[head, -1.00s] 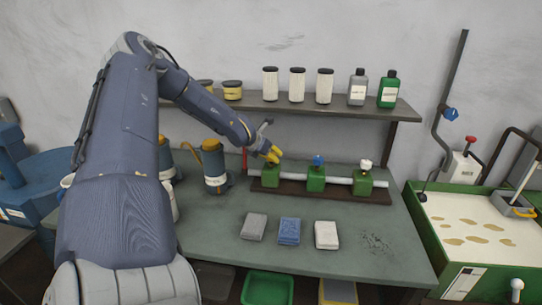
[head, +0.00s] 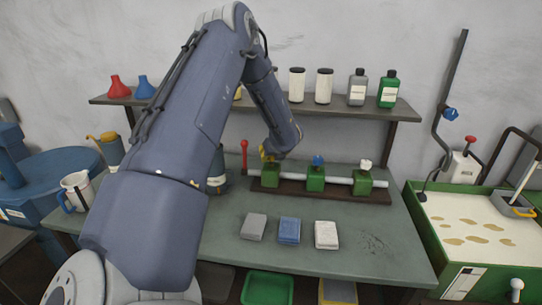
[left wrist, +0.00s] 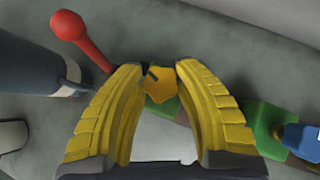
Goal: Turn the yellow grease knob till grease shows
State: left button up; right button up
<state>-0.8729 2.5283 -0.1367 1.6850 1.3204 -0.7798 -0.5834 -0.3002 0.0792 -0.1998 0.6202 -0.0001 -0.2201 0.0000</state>
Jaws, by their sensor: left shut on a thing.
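The yellow grease knob (left wrist: 161,86) sits between the two yellow fingers of my left gripper (left wrist: 161,68) in the left wrist view. The gripper is shut on the knob, with the tips on either side of it. In the head view my left gripper (head: 270,154) points down onto the leftmost green block (head: 265,178), and the fingers mostly hide the knob. No grease can be made out there. My right gripper is in neither view.
A blue knob (head: 318,160) and a white knob (head: 365,164) top the other green blocks on the same pipe. A red-topped rod (head: 244,155) stands just left of my gripper. Grey, blue and white cloths (head: 326,235) lie in front. A shelf (head: 345,106) hangs behind.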

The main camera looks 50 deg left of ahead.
pick_arm(q)
jog(key=shift+n+g+y, duration=0.4)
jog(key=shift+n+g, duration=0.8)
jog(key=shift+n, duration=0.4)
jog(key=shift+s+n+g, duration=0.1)
jog(key=shift+n+g, duration=0.4)
jog(key=shift+n, duration=0.2)
dwell(0.4)
jog(key=o, duration=1.2)
jog(key=v, duration=1.2)
